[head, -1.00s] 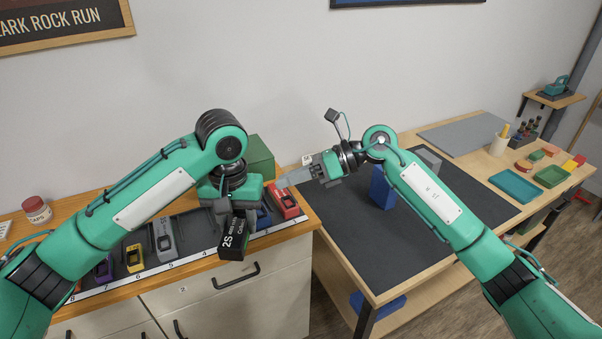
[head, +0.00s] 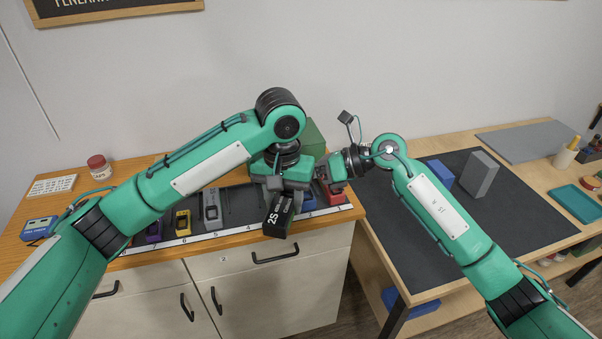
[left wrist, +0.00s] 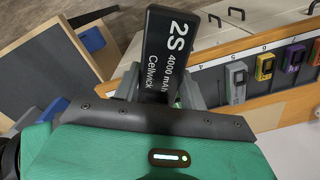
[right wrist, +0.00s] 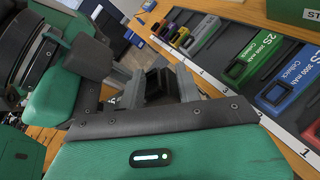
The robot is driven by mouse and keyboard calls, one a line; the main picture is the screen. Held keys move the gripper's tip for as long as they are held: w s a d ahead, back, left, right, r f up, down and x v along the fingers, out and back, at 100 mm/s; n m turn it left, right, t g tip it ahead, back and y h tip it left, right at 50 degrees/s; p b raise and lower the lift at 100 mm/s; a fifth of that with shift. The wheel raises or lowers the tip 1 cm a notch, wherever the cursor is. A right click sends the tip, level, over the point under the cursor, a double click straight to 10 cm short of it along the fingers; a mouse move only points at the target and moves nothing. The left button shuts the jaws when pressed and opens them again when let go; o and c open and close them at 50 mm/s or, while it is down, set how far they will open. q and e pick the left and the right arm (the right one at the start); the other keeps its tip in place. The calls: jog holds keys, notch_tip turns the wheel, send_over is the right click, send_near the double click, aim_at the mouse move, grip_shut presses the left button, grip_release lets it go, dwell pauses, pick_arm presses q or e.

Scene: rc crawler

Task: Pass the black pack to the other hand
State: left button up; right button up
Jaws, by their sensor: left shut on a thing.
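The black pack (head: 279,215), printed "2S", is held tilted by my left gripper (head: 284,188) above the front edge of the wooden counter. In the left wrist view the pack (left wrist: 164,54) sits between the two grey fingers, its "4000 mAh Cellwick" label showing. My right gripper (head: 322,175) is close beside the left one, on its right. In the right wrist view its grey fingers (right wrist: 158,90) stand apart, with a dark end of the pack (right wrist: 157,82) between or just beyond them. Contact there cannot be told.
A numbered rack strip (head: 232,233) on the counter holds several coloured packs, including a red one (right wrist: 306,108) and a green one (right wrist: 265,57). A green box (head: 313,139) stands behind the grippers. The right table has a dark mat (head: 425,235) with blue and grey blocks.

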pick_arm(q)
jog(key=shift+o, duration=0.2)
jog(key=shift+s+d+r, duration=0.1)
jog(key=shift+d+r, duration=0.05)
jog(key=shift+d, duration=0.15)
pick_arm(e)
jog(key=shift+a+f, duration=0.15)
jog(key=shift+a, duration=0.05)
grip_shut()
pick_arm(q)
jog(key=o, duration=0.9)
pick_arm(e)
jog(key=shift+s, duration=0.1)
pick_arm(q)
jog(key=o, duration=0.4)
jog(key=shift+a, duration=0.1)
pick_arm(e)
jog(key=shift+d, duration=0.1)
